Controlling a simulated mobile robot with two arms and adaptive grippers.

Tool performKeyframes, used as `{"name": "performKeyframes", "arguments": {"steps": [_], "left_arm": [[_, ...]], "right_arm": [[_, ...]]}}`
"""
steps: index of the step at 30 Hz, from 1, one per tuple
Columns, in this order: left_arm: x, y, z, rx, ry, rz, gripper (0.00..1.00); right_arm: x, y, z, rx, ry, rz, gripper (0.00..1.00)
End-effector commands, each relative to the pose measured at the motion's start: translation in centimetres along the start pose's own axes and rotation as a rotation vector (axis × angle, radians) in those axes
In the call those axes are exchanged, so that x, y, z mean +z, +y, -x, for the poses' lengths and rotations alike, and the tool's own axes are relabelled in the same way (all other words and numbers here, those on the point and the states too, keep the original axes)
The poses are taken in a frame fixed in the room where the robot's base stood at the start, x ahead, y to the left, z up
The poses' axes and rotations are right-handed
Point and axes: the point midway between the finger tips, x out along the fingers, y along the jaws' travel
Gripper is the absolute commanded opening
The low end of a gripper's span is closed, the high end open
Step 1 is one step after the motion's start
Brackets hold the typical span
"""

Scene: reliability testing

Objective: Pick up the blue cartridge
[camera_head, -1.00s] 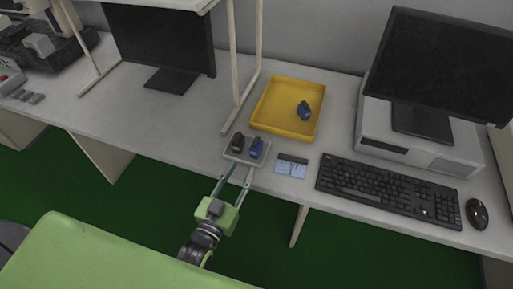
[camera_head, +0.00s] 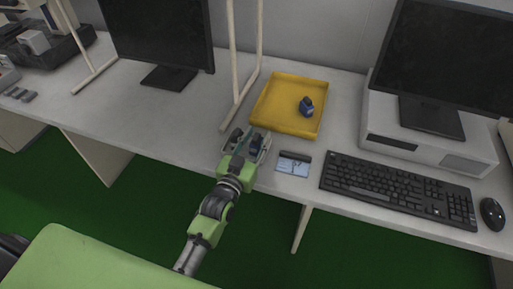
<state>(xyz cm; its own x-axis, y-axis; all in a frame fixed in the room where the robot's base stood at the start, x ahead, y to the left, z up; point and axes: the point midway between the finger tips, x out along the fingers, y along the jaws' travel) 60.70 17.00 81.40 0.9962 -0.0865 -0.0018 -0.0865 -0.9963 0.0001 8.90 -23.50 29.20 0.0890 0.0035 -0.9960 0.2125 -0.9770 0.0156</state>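A dark blue cartridge (camera_head: 256,142) stands on the right side of a small grey tray (camera_head: 268,139) near the table's front edge. A black cartridge (camera_head: 236,134) stands to its left in the same tray. Another blue cartridge (camera_head: 307,105) sits in the yellow tray (camera_head: 272,118) behind. My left gripper (camera_head: 248,145) is over the small tray, its fingers spread apart at the cartridges. It looks open; the fingers and wrist hide much of the tray, and I cannot tell whether they touch the blue cartridge. My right gripper is not in view.
A blue and white card (camera_head: 293,163) lies right of the small tray, then a keyboard (camera_head: 398,190) and a mouse (camera_head: 492,213). A thin pale shelf post (camera_head: 233,60) rises behind the gripper. Monitors stand left and right. The table's left middle is clear.

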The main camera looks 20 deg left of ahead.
Motion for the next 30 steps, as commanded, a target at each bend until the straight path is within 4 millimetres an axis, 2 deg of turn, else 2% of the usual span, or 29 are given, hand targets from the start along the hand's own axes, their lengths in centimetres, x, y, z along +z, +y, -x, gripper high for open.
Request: {"name": "performKeyframes", "arguments": {"steps": [6, 7, 10, 11, 23, 30], "left_arm": [[-0.1, 0.0, -0.1, 0.000, 0.000, 0.000, 0.31], [-0.1, 0.0, -0.1, 0.000, 0.000, 0.000, 0.29], [-0.1, 0.0, -0.1, 0.000, 0.000, 0.000, 0.03], [-0.1, 0.0, -0.1, 0.000, 0.000, 0.000, 0.00], [-0.2, 0.0, -0.1, 0.000, 0.001, 0.000, 0.00], [-1.7, 0.0, -0.1, 0.000, 0.001, -0.001, 0.00]], "right_arm": [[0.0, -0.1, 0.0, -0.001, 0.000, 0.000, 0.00], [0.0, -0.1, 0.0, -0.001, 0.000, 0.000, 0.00], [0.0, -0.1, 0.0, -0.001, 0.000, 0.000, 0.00], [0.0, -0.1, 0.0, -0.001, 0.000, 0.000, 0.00], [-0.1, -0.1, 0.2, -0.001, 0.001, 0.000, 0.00], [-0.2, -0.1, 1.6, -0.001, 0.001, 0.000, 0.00]]}}
